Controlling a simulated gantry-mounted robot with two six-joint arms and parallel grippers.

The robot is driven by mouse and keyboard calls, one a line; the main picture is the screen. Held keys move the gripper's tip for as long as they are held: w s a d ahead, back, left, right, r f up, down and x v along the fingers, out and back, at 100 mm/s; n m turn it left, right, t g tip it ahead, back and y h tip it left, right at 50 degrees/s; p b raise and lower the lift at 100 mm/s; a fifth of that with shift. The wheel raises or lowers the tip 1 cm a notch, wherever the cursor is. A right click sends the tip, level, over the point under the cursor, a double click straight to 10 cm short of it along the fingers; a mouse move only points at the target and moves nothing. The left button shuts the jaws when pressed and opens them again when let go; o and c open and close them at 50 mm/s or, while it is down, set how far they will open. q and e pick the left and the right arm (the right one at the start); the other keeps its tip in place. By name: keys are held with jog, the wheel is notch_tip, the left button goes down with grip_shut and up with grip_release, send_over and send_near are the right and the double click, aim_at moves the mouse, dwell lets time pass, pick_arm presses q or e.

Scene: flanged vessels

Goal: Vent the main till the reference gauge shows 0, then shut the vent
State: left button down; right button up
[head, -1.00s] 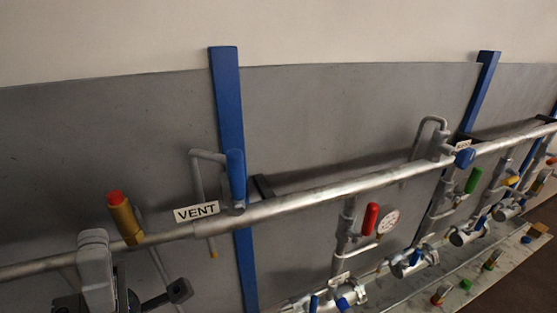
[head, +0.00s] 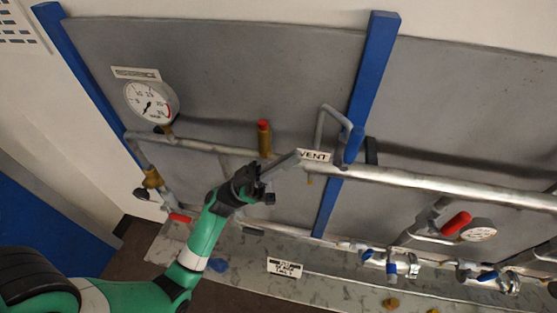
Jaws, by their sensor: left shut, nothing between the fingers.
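The reference gauge (head: 150,102) is a round white dial at the upper left, under a small label plate (head: 137,73). Its needle shows, but the exact reading is too small to tell. The main (head: 450,187) is a long silver pipe along the wall. The VENT tag (head: 314,156) hangs at the pipe, left of the vent's blue handle (head: 354,146) and its bent grey tube (head: 320,122). My left gripper (head: 285,163) is shut and empty, its tip just left of the VENT tag. I cannot tell whether it touches anything. My right gripper is out of view.
A brass fitting with a red cap (head: 264,138) stands on the pipe just above my left gripper. A blue post (head: 372,75) rises behind the vent. A marbled ledge (head: 330,275) runs below.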

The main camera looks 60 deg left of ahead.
aim_at(350, 154)
pick_arm(q)
jog(key=w+d+r, duration=0.3)
jog(key=w, duration=0.3)
jog(key=shift+d+p, duration=0.2)
jog(key=shift+p, duration=0.25)
jog(key=shift+w, duration=0.15)
